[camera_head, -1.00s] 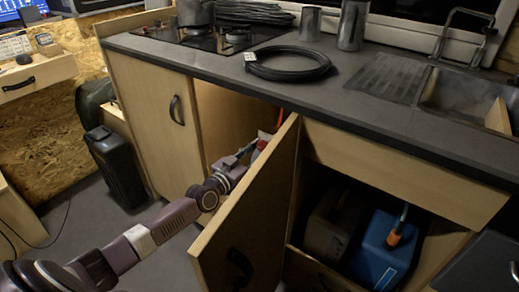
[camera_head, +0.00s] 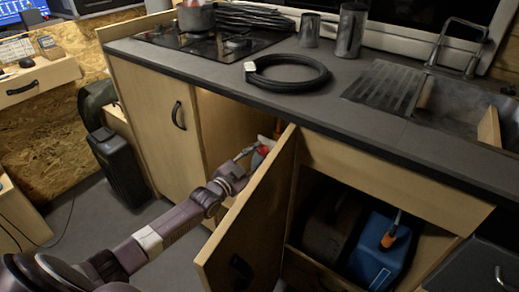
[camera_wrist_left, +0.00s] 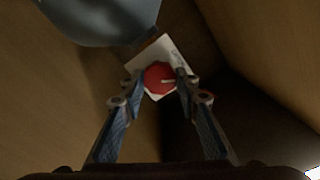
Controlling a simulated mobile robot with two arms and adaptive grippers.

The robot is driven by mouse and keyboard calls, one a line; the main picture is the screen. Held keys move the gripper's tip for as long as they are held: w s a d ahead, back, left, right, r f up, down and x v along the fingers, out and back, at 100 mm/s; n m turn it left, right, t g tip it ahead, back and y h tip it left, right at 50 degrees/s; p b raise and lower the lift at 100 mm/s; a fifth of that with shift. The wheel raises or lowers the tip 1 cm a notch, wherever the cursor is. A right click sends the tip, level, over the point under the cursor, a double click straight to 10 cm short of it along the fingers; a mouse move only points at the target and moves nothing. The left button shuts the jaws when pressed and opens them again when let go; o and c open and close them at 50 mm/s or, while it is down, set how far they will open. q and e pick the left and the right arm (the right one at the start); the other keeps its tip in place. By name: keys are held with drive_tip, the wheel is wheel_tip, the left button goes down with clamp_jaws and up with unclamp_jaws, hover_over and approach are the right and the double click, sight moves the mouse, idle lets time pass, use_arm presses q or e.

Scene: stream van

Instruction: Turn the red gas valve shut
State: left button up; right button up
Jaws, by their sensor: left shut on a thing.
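The red gas valve (camera_wrist_left: 159,78) is a round red knob with a pale mark, set on a white square plate (camera_wrist_left: 178,50) in the left wrist view. My left gripper (camera_wrist_left: 160,84) has a finger on each side of the knob and is shut on it. In the head view my left arm reaches into the open cupboard behind the cupboard door (camera_head: 245,220), and its gripper (camera_head: 249,153) is partly hidden by the door edge. My right gripper is not in view.
A grey-blue rounded body (camera_wrist_left: 100,18) hangs close to the knob. The open door stands just right of my left arm. A blue canister (camera_head: 378,250) sits in the right compartment. A coiled black hose (camera_head: 287,74) lies on the worktop (camera_head: 345,110).

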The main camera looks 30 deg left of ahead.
use_arm(q)
drive_tip(key=m+p, duration=0.1)
drive_tip(key=m, duration=0.2)
drive_tip(key=shift+m, duration=0.4)
drive_tip(key=shift+f+m, duration=0.1)
drive_tip(key=shift+m, duration=3.6)
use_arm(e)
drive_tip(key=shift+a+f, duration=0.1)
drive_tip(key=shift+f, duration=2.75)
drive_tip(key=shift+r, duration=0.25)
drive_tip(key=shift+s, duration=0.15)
